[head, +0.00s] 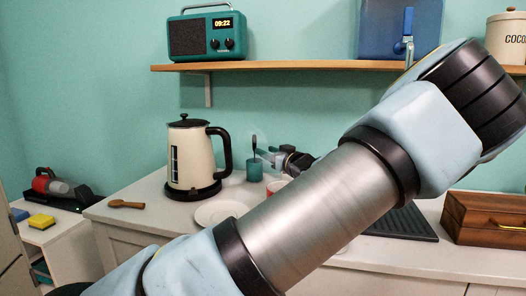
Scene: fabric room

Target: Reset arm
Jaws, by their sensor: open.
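My arm crosses the view from the lower left up to the right and bends back at the upper right. My gripper (270,156) shows small past the arm, over the counter, pointing left with its jaws open. A teal cup (254,170) with a dark-handled utensil stands close to the gripper tips in the picture; I cannot tell whether they touch. No object shows held in the jaws. Part of the wrist is hidden behind my own arm.
A cream kettle (188,160), a wooden spoon (126,204) and a white plate (218,211) are on the counter (150,218). A reddish cup (277,186) is partly hidden. A wooden box (488,218) stands at right. A shelf (290,66) holds a teal radio (207,34).

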